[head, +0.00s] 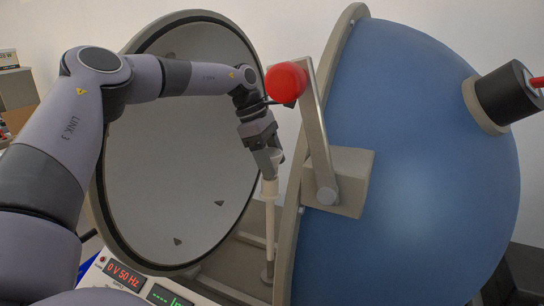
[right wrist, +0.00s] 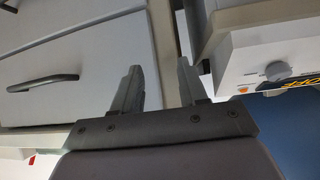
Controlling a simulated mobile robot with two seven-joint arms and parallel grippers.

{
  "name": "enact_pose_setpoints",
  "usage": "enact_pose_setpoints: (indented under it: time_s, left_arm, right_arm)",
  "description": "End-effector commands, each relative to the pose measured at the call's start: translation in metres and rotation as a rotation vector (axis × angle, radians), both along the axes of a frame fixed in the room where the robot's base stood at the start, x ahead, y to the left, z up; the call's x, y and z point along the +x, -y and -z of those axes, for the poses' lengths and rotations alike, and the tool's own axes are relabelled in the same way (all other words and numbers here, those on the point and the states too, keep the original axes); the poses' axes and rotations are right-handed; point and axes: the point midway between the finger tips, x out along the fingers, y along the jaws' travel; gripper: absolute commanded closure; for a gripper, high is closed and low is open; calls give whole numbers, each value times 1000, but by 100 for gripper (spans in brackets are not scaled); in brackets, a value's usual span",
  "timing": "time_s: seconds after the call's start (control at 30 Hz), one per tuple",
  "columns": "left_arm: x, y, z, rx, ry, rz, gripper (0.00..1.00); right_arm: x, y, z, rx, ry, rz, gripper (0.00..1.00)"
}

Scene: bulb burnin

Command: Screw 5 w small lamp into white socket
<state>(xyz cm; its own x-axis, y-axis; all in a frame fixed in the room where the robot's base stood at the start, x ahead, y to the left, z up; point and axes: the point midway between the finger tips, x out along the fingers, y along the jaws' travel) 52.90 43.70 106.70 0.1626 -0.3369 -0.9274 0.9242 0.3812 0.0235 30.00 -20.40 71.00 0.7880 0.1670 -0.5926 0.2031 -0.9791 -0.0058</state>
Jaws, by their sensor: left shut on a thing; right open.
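My left gripper (head: 272,163) is inside the open sphere in the head view, pointing down at the top of a slim upright post. The white socket (head: 270,188) sits at the top of that post, directly below the fingers. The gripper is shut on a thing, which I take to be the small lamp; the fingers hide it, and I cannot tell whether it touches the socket. My right gripper (right wrist: 158,84) is open in the right wrist view, with nothing seen between its fingers.
The blue sphere half (head: 415,150) stands on the right, and the pale inner half (head: 190,130) is behind my left arm. A red knob (head: 286,82) is close to my left wrist. A meter panel (head: 125,275) is in front. A drawer cabinet (right wrist: 70,60) is near my right gripper.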

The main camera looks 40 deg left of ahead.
Motion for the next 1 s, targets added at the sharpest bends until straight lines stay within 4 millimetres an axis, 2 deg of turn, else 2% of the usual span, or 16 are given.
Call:
enact_pose_setpoints:
  time_s: [0.03, 0.4, 0.53, 0.77, 0.8, 0.83, 0.87, 1.0]
  left_arm:
    - [-4, 10, 0, -16, -21, 69, 66]
    - [-9, 20, 1, -19, -29, 462, 64]
    - [-10, 20, 2, -19, -29, 537, 64]
    - [-10, 20, 3, -18, -29, 549, 64]
    - [-10, 20, 3, -18, -29, 549, 31]
    - [-10, 20, 3, -18, -29, 549, 21]
    - [-10, 20, 2, -17, -28, 548, 15]
    - [-9, 18, 2, -14, -25, 543, 15]
  right_arm:
    - [0, 0, -2, 1, 0, 1, 57]
    - [0, 0, -10, 2, 1, 0, 57]
    - [0, 0, -11, 1, 1, -1, 57]
    - [0, 0, -11, 1, 1, -1, 57]
    - [0, 0, -11, 0, 1, -1, 57]
    - [0, 0, -11, 0, 1, -1, 57]
    - [0, 0, -11, 0, 2, -1, 57]
    - [0, 1, -11, -3, 2, -2, 57]
